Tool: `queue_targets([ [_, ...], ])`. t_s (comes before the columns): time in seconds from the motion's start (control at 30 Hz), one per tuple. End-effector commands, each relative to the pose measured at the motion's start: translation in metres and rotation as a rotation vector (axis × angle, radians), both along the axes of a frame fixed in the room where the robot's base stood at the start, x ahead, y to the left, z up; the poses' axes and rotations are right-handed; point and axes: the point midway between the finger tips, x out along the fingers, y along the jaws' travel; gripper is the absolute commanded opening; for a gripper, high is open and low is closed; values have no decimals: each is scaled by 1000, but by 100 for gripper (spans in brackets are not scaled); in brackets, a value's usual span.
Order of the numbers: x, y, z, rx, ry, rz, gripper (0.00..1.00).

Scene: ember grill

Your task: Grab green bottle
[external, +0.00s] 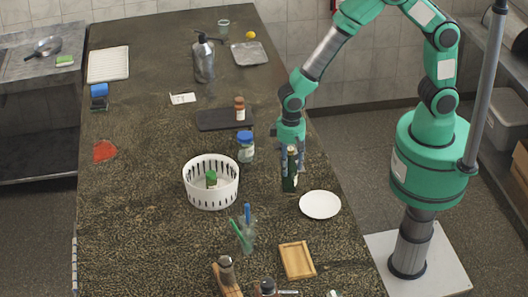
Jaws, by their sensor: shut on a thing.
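The green bottle (289,183) is dark green and upright, at the right side of the counter between the white basket and the white plate. My gripper (290,160) points down from above and is shut around its upper part. The fingers hide part of the bottle's neck. I cannot tell whether its base touches the counter or hangs just above it.
A white basket (211,195) with a green-topped item stands to the left. A blue-lidded jar (246,153) is close behind left. A white plate (320,205) lies to the right. A glass with coloured sticks (245,238) and a wooden tray (297,261) are in front.

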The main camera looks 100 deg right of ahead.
Motion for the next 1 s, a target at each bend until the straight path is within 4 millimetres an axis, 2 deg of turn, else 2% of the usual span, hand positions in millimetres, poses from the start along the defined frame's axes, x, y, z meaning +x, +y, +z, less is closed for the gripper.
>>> queue_targets([
  [0.27, 1, 0, 14, 0, -3, 0, 0],
  [0.47, 0, 0, 39, 0, -4, 0, 0],
  [1.0, -94, 1, 45, -1, -2, 0, 0],
])
